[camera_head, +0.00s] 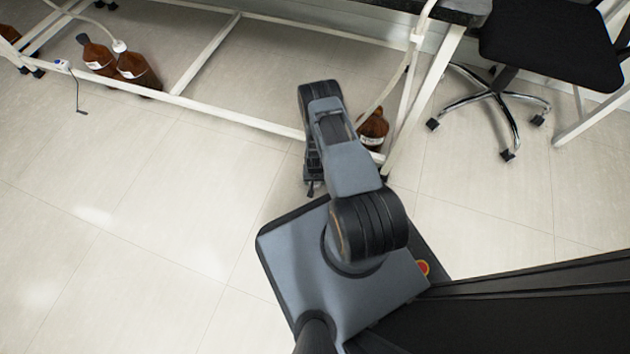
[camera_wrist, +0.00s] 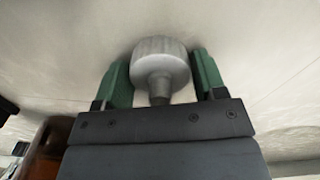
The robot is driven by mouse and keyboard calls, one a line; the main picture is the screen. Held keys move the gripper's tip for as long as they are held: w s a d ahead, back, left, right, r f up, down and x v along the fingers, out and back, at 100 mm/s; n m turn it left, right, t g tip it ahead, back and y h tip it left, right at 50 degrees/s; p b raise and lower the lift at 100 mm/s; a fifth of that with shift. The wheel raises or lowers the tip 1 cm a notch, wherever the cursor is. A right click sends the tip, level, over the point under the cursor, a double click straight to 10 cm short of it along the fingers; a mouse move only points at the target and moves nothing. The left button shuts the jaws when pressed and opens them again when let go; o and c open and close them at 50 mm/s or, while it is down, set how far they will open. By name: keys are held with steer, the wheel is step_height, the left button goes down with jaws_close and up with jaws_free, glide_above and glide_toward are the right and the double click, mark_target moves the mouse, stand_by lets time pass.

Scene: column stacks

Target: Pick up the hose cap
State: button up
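The hose cap is a pale grey, round, wide cap with a narrow stem (camera_wrist: 160,66), between the two green fingers of my gripper (camera_wrist: 161,78) in the wrist view. The stem points toward my gripper's palm. The fingers stand close on both sides of the cap; whether they press on it or leave a thin gap cannot be told. Pale floor shows behind the cap; whether the cap rests on it is unclear. In the head view my gripper (camera_head: 312,186) is low near the floor, and the cap is hidden there.
A brown bottle (camera_head: 374,129) stands by the bench leg (camera_head: 423,92), just right of my arm. The white bench frame (camera_head: 235,118) runs behind my gripper. A wheeled chair (camera_head: 545,45) stands upper right.

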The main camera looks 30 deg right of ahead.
steer(key=c, duration=0.5)
steer(key=shift+r, duration=0.15)
steer(key=shift+r, duration=0.2)
steer(key=r+p, duration=0.1)
steer(key=r, duration=0.2)
steer(key=shift+w+a+r+p, duration=0.15)
steer(key=shift+w+r+p, duration=0.1)
steer(key=shift+p, duration=0.15)
steer(key=w+a+r+p, duration=0.1)
steer(key=w+a+r, duration=0.1)
steer(key=a+r, duration=0.1)
steer(key=w+a+r+p, duration=0.2)
steer(key=a+r, duration=0.1)
steer(key=a, duration=0.1)
steer(key=w+a+r+p, duration=0.2)
steer(key=w+a+r, duration=0.1)
steer(key=a, duration=0.1)
steer(key=shift+a, duration=0.25)
